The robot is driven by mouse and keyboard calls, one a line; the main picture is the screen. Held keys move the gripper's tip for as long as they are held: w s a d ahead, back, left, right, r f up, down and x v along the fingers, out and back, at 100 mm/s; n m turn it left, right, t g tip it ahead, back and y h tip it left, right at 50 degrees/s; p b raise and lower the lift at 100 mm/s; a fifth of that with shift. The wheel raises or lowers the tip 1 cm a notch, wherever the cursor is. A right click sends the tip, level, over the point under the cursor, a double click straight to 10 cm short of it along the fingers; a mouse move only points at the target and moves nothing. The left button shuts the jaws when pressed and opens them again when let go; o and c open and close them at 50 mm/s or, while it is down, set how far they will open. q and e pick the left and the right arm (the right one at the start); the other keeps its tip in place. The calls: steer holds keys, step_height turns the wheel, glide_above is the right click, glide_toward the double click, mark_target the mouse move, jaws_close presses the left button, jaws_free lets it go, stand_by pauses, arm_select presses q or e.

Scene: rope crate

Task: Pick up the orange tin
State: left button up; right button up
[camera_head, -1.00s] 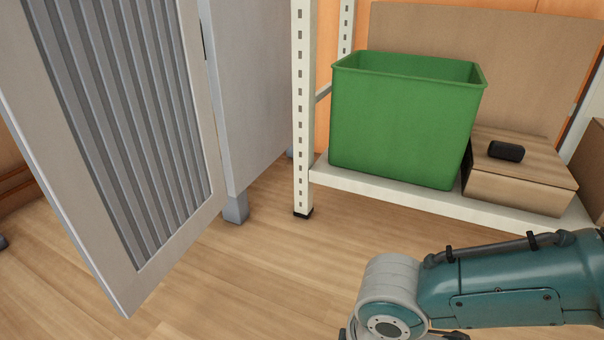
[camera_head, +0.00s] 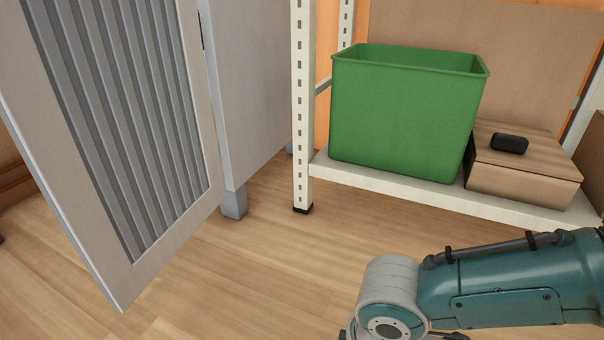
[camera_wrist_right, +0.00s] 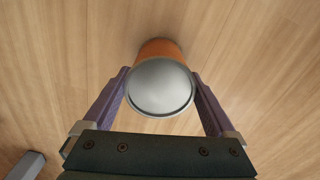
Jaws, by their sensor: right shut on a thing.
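The orange tin (camera_wrist_right: 159,46) shows in the right wrist view, with its round grey metal end facing the camera and its orange side visible beyond it. My right gripper (camera_wrist_right: 160,90) is shut on the tin, with one purple finger on each side of it. Wooden floor lies behind the tin; how far the tin is from the floor I cannot tell. In the head view my right arm comes in at the lower right, and its gripper and the tin are out of that picture. My left gripper is not in view.
A green crate (camera_head: 400,125) stands on a low white shelf (camera_head: 400,189), beside a wooden box (camera_head: 525,180) with a small black object (camera_head: 509,144) on top. A grey slatted door (camera_head: 130,276) stands open at the left. The floor (camera_head: 245,270) between is clear.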

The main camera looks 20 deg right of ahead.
steer(key=c, duration=0.4)
